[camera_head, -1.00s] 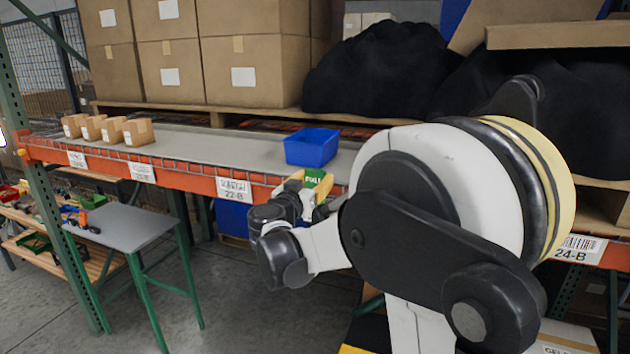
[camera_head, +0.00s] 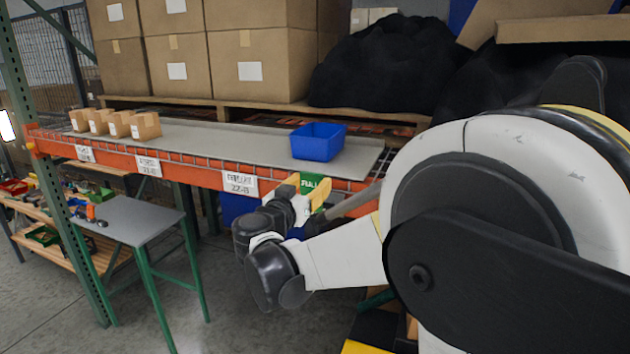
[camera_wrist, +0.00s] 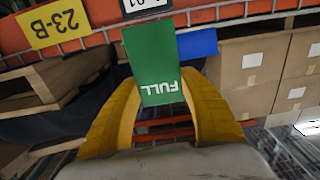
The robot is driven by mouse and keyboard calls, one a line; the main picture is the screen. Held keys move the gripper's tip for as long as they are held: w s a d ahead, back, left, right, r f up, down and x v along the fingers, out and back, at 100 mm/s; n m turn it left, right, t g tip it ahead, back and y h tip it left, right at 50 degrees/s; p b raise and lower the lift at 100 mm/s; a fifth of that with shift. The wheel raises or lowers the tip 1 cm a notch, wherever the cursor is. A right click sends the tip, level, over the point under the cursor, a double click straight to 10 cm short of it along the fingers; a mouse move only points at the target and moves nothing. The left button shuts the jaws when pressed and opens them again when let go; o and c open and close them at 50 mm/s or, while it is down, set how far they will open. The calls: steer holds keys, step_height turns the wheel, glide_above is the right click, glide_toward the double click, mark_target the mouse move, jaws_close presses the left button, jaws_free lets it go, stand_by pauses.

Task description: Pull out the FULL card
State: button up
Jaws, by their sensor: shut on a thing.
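The green FULL card (camera_head: 311,182) is in front of the orange shelf beam, below the blue bin. In the wrist view the card (camera_wrist: 152,55) stands between the yellow fingers, its white lettering upside down. My gripper (camera_head: 308,190) is shut on the card; its fingers also flank the card in the wrist view (camera_wrist: 160,92). The card's far end overlaps the beam and a white label in the wrist view. Whether it touches the beam or any holder I cannot tell.
The blue bin (camera_head: 317,141) stands on the grey shelf (camera_head: 225,141), with several small cartons at its left end. The orange beam (camera_head: 205,174) runs along its front. A grey-topped table (camera_head: 135,218) stands at the left. A yellow 23-B label (camera_wrist: 54,23) shows in the wrist view.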

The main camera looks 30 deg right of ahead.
steer(key=shift+v, duration=1.75)
